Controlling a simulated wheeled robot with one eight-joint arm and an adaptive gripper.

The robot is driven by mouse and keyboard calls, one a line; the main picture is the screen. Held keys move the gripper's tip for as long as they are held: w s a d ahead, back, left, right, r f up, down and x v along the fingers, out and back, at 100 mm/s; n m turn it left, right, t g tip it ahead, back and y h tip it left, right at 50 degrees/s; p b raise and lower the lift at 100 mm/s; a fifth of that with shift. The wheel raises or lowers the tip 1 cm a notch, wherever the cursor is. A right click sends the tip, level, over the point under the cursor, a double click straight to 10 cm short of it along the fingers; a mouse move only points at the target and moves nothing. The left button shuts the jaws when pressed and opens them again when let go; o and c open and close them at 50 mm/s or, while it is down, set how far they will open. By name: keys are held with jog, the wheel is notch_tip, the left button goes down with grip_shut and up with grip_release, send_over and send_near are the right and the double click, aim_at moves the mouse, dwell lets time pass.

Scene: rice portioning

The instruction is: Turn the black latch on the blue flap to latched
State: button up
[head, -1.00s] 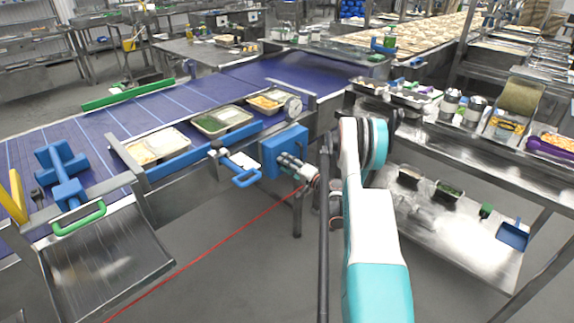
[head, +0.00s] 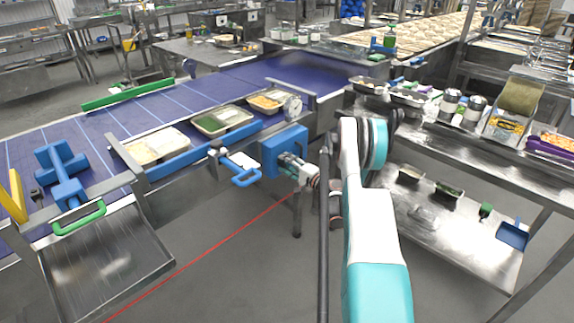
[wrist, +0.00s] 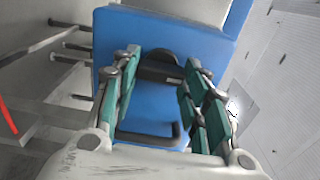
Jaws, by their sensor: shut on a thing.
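The blue flap (head: 284,140) is on the front side of the conveyor, right of the blue handle in the head view. It fills the middle of the wrist view (wrist: 108,50). The black latch (wrist: 160,70), a dark rounded piece, lies on the flap between my fingertips. My gripper (wrist: 160,80) is shut on the latch, with its green-padded fingers on either side. In the head view my gripper (head: 290,163) reaches the flap's front face and hides the latch. I cannot tell the latch's exact angle.
A black bar handle (wrist: 150,138) shows nearer my palm. A blue handle (head: 245,176) sticks out left of the flap. Filled trays (head: 222,120) lie on the blue conveyor (head: 115,115), with a round dial (head: 292,106) above the flap. Open floor lies below.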

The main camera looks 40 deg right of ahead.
jog(key=o, duration=1.1)
jog(key=shift+s, duration=0.1)
jog(key=s, duration=0.7)
jog(key=shift+s+d, duration=0.15)
jog(key=shift+d, duration=0.15)
